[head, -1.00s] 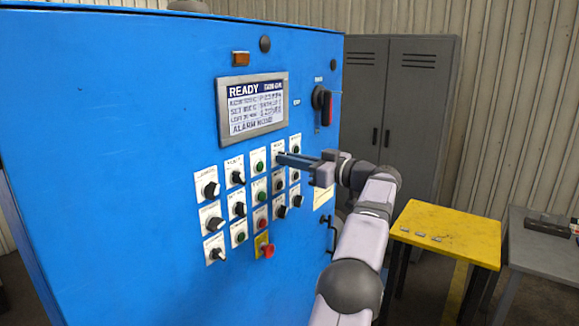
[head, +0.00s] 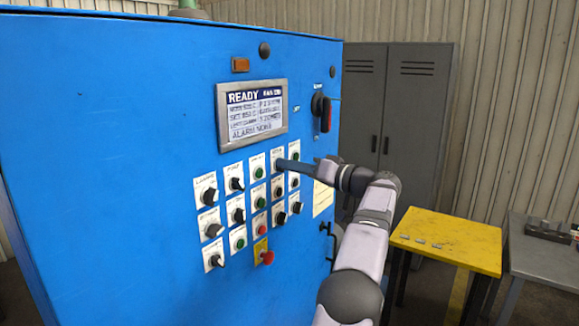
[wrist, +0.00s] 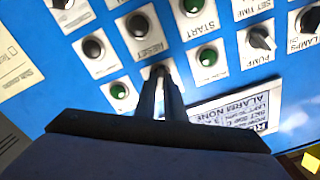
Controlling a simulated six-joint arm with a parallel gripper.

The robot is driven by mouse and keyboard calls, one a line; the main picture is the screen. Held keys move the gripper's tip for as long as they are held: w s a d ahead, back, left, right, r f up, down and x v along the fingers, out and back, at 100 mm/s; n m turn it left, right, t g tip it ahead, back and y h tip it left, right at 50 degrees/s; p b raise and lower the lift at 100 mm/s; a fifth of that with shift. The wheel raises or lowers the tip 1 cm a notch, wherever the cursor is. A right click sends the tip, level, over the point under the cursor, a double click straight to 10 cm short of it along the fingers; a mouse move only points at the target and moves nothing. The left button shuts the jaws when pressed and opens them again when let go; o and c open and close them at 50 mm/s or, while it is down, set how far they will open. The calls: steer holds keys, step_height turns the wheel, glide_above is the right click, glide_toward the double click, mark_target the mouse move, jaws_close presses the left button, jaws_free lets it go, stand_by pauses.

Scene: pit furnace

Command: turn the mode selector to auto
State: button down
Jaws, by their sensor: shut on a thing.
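The blue control panel (head: 110,130) carries rows of knobs and buttons on white plates. My gripper (head: 283,163) is at the fourth plate of the top row, its fingers shut on a small dark knob. I take this knob for the mode selector; its label is too small to read in the head view. In the wrist view my gripper (wrist: 160,80) has its two fingers close together around the knob (wrist: 157,71), with only its end showing. The fingers hide most of its plate, so I cannot tell which position it points to.
Neighbouring controls are close: a black button marked RESET (wrist: 138,25), green buttons (wrist: 207,57) and a PUMP knob (wrist: 260,38). The display (head: 252,110) above reads READY. A yellow table (head: 470,257) stands further right.

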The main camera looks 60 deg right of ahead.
steer(key=c, duration=1.8)
jaws_free()
steer(key=shift+c, duration=0.2)
steer(key=shift+s, duration=0.1)
steer(key=s+b, duration=0.3)
steer(key=s, duration=0.4)
